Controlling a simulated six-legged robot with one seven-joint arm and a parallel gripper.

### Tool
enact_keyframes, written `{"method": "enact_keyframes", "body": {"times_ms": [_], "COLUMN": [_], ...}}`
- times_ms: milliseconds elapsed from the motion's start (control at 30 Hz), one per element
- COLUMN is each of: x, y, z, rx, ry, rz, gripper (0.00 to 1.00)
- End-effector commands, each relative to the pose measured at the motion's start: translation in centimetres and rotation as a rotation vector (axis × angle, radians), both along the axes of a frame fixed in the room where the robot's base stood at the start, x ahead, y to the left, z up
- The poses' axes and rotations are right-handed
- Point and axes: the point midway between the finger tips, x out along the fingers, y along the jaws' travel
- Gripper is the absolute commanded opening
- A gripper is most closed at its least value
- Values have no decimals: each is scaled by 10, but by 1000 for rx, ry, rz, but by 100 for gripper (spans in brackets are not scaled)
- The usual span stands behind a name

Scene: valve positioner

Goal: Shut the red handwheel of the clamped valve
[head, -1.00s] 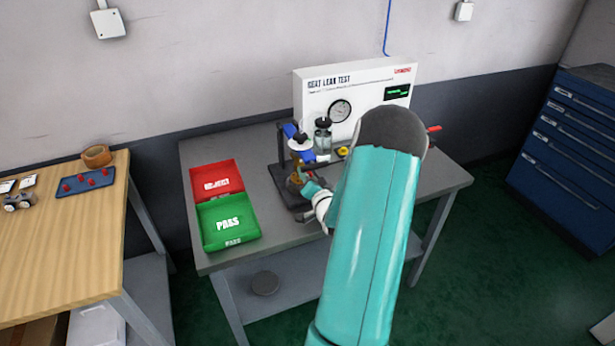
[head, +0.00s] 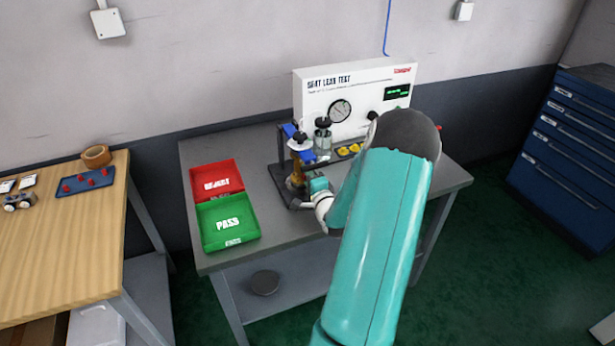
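The clamped valve (head: 296,179) shows as a small brass-coloured body low in the dark clamp fixture (head: 283,158) with blue parts, on the grey bench. I cannot make out its red handwheel; it is too small or hidden behind my gripper. My gripper (head: 314,187) is at the right side of the valve, at about its height, close to it or touching. The fingers are too small and partly covered to show whether they are open or shut.
The seat leak test panel (head: 345,95) with a round gauge stands behind. A glass jar (head: 323,138) and yellow parts (head: 348,150) are close to the fixture. Red reject (head: 215,180) and green pass (head: 228,222) trays lie left. My arm hides the bench's right middle.

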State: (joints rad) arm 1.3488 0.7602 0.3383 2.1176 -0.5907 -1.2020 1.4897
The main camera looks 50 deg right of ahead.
Motion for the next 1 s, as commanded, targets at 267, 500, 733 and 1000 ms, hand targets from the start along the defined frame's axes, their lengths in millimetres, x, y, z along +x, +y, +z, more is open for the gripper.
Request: {"method": "enact_keyframes", "body": {"times_ms": [267, 500, 733, 1000], "x": [0, 0, 0, -3], "y": [2, 2, 2, 2], "z": [-2, -2, -1, -1], "rx": [30, 30, 28, 27], "ry": [-13, -13, -14, -14], "rz": [3, 4, 3, 1], "gripper": [8, 8, 52, 52]}}
